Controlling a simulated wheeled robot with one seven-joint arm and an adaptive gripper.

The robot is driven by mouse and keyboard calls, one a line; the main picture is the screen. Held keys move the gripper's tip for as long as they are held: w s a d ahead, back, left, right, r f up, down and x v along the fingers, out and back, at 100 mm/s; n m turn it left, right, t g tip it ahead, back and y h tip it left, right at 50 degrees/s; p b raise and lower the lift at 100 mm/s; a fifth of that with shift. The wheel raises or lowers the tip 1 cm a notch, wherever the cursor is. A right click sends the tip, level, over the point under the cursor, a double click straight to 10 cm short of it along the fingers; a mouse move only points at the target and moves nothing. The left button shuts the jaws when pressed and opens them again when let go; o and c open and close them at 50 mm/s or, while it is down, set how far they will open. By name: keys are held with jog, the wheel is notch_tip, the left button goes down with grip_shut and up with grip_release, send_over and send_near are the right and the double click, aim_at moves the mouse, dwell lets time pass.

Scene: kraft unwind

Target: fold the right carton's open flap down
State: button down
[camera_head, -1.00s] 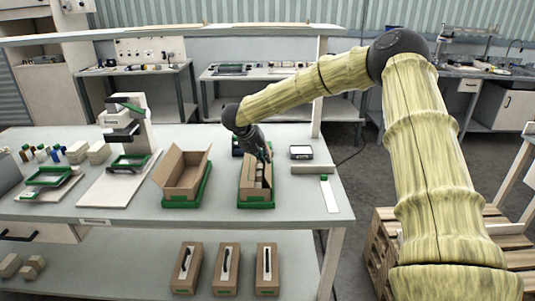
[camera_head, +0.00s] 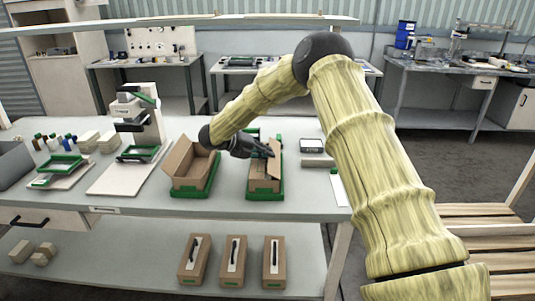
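The right carton (camera_head: 262,183) is a brown cardboard box in a green tray (camera_head: 266,196) on the bench. A brown flap (camera_head: 275,157) stands raised at its right side. My gripper (camera_head: 266,151) is dark and lies nearly level, reaching in from the left over the carton's top. Its fingertips are at or very near the flap; I cannot tell whether they touch it. The fingers are too small and dark to show whether they are open or shut. My gripper hides part of the carton's opening.
Another open carton (camera_head: 187,172) with raised flaps stands in a green tray to the left. Several closed cartons stand on the lower shelf. A rail (camera_head: 180,25) crosses above the bench.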

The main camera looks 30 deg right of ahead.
jog(key=shift+f, duration=0.1)
dwell(0.4)
jog(key=c, duration=1.7)
grip_release()
jog(key=shift+a, duration=0.2)
jog(key=shift+v, duration=3.85)
